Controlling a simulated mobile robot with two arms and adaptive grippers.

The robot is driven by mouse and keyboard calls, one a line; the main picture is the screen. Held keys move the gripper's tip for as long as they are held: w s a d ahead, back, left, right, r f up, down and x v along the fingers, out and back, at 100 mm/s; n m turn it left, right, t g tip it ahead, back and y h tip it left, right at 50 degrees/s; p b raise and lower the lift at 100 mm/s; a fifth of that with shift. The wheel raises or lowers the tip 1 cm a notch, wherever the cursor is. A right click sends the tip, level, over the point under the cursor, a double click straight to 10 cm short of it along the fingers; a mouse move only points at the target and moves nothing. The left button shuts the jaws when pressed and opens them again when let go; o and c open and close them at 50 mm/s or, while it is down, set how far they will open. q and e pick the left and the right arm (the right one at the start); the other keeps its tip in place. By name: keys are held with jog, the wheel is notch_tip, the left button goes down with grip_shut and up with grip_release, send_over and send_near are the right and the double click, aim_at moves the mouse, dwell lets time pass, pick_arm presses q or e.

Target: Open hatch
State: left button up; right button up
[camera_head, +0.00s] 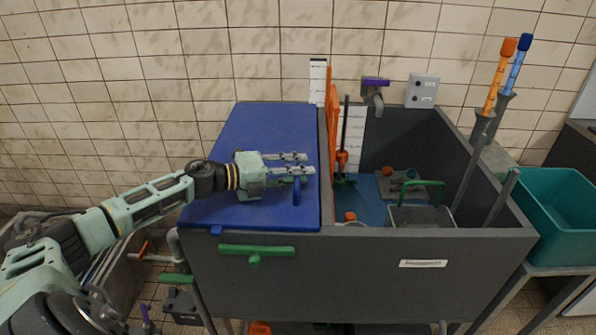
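The hatch is a flat blue lid (262,125) on the left part of a dark grey tank. It lies flat and closed. A blue handle (297,191) stands up near its right edge. My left gripper (308,163) is over the lid, with its two fingers pointing right and a gap between them. It is open, and I see nothing between the fingers. The nearer finger passes just above the handle in the picture; I cannot tell whether they touch. My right gripper is not in view.
The tank's open right part (375,210) holds a green-handled box (420,215) and small parts. An orange upright (333,120) stands beside the lid's right edge. A green bar handle (257,251) is on the tank's front. A teal bin (560,215) stands at right.

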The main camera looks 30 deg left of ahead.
pick_arm(q)
grip_shut()
dwell(0.3)
jog(key=shift+f, duration=0.1)
